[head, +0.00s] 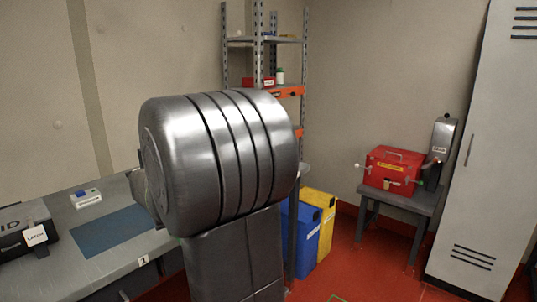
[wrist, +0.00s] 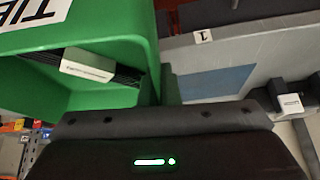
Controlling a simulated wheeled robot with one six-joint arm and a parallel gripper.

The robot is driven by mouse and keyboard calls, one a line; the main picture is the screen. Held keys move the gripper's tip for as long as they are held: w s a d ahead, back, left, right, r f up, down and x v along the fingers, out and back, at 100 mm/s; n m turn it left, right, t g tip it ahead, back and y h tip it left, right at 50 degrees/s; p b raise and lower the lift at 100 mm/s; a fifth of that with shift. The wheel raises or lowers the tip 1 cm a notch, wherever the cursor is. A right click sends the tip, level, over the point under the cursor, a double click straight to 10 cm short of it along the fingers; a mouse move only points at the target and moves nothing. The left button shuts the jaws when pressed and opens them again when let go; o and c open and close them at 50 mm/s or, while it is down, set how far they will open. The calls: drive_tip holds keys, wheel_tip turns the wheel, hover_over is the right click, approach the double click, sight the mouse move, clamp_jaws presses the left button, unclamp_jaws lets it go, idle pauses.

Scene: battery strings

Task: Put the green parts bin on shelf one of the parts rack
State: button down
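The green parts bin (wrist: 110,50) fills the upper left of the wrist view, close up. Its white label is upside down in the picture, and a banded bundle of black ties (wrist: 95,65) lies inside. My gripper (wrist: 160,98) is at the bin's near wall and appears shut on it; the fingertips are mostly hidden. In the head view my arm hides the gripper and the bin. The parts rack (head: 258,42) stands in the back corner, with its lower part behind my arm. Orange strips mark two of its visible shelf edges.
The grey bench (head: 70,207) with a blue mat (head: 112,230) is at left. Blue (head: 305,240) and yellow (head: 323,215) bins stand below the rack.

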drive_tip(key=w+d+f+p, duration=0.1)
drive_tip(key=w+d, duration=0.1)
drive_tip(key=d, duration=0.1)
drive_tip(key=w+d+m+p, duration=0.1)
drive_tip(key=w+d, duration=0.2)
drive_tip(key=d, duration=0.1)
drive_tip(key=w+d+f+m+h+p, duration=0.1)
drive_tip(key=w+d, duration=0.1)
drive_tip(key=d, duration=0.2)
drive_tip(key=shift+w+d+f+t, duration=0.2)
drive_tip(key=shift+w+f+t, duration=0.1)
drive_tip(key=w+d+f+m+p, duration=0.1)
drive_tip(key=d+f, duration=0.1)
drive_tip(key=d, duration=0.4)
drive_tip(key=w+d+f+m+h+p, duration=0.1)
drive_tip(key=w+d+p, duration=0.1)
drive_tip(key=d, duration=0.5)
drive_tip(key=shift+w+d+f+m+t, duration=0.3)
drive_tip(key=shift+f+t, duration=0.05)
drive_tip(key=shift+t, duration=0.05)
